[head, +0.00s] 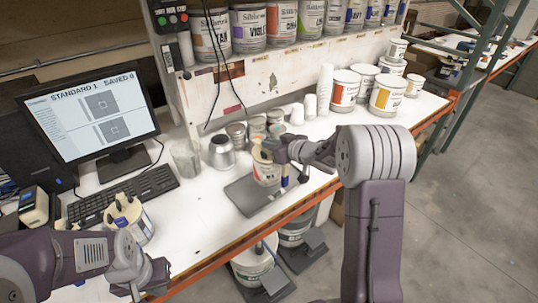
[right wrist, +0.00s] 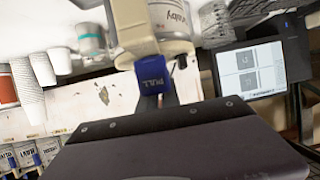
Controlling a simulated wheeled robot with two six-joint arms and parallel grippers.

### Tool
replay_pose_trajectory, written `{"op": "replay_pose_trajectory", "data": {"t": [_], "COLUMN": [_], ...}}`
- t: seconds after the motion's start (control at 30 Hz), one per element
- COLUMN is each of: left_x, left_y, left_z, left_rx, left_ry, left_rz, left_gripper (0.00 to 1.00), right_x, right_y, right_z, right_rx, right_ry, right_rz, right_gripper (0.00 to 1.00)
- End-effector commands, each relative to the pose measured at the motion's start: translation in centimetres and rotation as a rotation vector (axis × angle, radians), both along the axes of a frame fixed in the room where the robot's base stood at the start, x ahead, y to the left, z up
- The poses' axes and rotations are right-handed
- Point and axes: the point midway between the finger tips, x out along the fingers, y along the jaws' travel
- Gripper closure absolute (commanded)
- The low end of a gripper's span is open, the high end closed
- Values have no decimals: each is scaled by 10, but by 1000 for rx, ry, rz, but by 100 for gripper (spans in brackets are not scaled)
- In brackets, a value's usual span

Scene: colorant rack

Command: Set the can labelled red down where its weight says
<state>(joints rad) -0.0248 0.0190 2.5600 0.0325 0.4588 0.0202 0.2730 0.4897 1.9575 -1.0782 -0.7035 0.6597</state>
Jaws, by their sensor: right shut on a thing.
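My right gripper (head: 284,158) is shut on a white can with an orange-red label band (head: 265,170). The can is upright at the far end of a flat grey plate (head: 248,197) on the bench; I cannot tell whether it touches the plate. Its label is too small to read. In the right wrist view the can (right wrist: 173,20) shows at the top, partly hidden by the gripper, beside a blue PULL tab (right wrist: 151,74). My left gripper (head: 143,282) is at the lower left, apart from the right one; its fingers are unclear.
A monitor (head: 92,108) reads STANDARD 1, SAVED 0. Metal tins (head: 222,153) stand behind the plate. Large cans (head: 387,95) fill the bench's right; labelled cans (head: 247,27) line the shelf. Pails (head: 254,264) stand below.

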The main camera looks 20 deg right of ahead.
Motion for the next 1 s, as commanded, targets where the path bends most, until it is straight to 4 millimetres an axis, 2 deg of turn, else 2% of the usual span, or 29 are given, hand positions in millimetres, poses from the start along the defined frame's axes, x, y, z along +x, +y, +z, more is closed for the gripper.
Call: {"op": "replay_pose_trajectory", "data": {"t": [0.2, 0.4, 0.5, 0.87, 0.9, 0.93, 0.97, 1.0], "left_x": [0, 0, 0, 0, 0, 0, 0, 0], "left_y": [0, 0, 0, 0, 0, 0, 0, 0], "left_z": [0, -7, -7, -10, -9, -9, -9, -9], "left_rx": [0, 0, 0, 0, 0, 0, 0, 0], "left_ry": [0, 0, 0, 0, 0, 0, 0, 0], "left_rz": [0, 0, 0, 0, 0, 0, 0, 0], "left_gripper": [100, 100, 100, 100, 100, 100, 100, 100], "right_x": [7, 7, 7, 7, 6, 6, 6, 6], "right_y": [3, 3, 2, 2, 2, 2, 2, 2], "right_z": [-4, -35, -43, -47, -47, -47, -47, -47], "right_rx": [0, 2, 0, 0, 0, 0, 0, 0], "right_ry": [-3, 1, -2, -3, -1, 0, 0, 0], "right_rz": [0, 0, 0, 0, 0, 0, 0, 0], "right_gripper": [100, 100, 100, 100, 85, 76, 71, 71]}}
